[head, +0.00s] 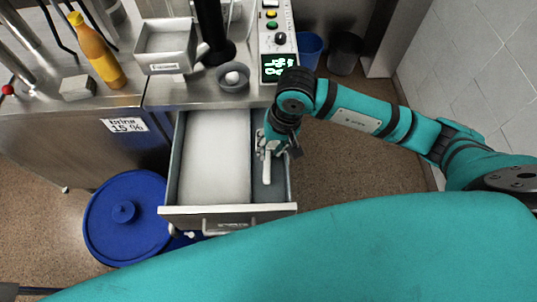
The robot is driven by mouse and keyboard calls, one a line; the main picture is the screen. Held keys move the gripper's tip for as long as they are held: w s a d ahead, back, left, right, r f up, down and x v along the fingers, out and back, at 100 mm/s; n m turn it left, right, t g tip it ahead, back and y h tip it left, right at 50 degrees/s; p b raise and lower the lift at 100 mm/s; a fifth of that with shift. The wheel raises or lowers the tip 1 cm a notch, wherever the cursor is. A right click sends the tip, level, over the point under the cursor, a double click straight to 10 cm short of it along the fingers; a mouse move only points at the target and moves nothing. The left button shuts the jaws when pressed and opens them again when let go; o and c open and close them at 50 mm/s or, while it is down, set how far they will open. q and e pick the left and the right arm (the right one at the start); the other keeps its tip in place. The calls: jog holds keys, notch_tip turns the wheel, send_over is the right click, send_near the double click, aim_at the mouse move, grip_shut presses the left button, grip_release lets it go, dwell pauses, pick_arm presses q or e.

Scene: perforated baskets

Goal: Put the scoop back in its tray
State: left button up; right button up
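A pale scoop (267,170) shows in the head view at the narrow right-hand compartment of the open drawer, its light handle pointing toward the drawer front. I cannot tell whether it rests on the compartment floor or is held just above it. My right gripper (279,150) points down at the scoop's far end and partly hides it. Whether its fingers are closed on the scoop is not clear. The narrow compartment (280,190) has a grey floor and looks like the scoop's tray. My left gripper is not in view.
White material fills the drawer's wide left part (215,160). The counter behind holds a metal bin (165,62), an orange bottle (97,52), a small bowl (232,84) and a control panel (279,45). A blue lidded barrel (124,235) stands left of the drawer.

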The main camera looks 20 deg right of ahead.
notch_tip(320, 180, up, 8)
jog(key=d+b, duration=0.1)
jog(key=shift+s+d+f+b, duration=0.15)
jog(key=shift+s+f+b, duration=0.1)
jog(key=shift+b, duration=0.05)
